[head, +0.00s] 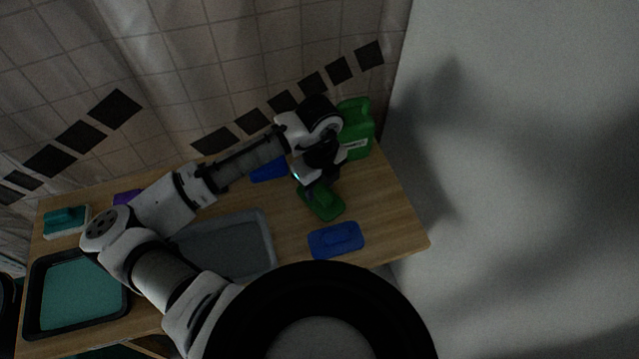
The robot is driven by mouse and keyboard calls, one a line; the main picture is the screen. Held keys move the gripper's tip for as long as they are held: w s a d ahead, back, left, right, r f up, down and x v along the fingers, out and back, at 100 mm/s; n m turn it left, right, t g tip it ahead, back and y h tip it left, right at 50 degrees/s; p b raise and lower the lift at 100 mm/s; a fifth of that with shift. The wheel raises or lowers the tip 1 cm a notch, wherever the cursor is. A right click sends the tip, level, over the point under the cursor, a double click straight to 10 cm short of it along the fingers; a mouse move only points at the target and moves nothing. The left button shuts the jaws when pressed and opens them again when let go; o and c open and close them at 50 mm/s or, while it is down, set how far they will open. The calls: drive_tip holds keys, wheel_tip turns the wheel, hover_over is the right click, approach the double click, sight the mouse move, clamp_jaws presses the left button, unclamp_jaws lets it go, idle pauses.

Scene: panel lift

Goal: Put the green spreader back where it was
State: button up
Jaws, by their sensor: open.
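The green spreader (325,205) lies on the wooden table, right of the middle, between a blue flat piece in front and a green jug behind. My gripper (312,190) is over its back left part, pointing down, and hides some of it. The jaws are open. I cannot tell whether the fingers touch the spreader or stand around its handle, because the view is dark and the wrist covers them.
A blue spreader-like piece (336,240) lies in front, another blue piece (268,171) behind. A green jug (356,130) stands at the back right. A grey tray (262,222), a teal-filled black tray (122,300) and a teal-handled block (66,221) are left. Bare table (390,200) shows right.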

sight(320, 190)
wheel_tip(320, 190, up, 12)
drive_tip(key=shift+f, duration=0.2)
idle(0.4)
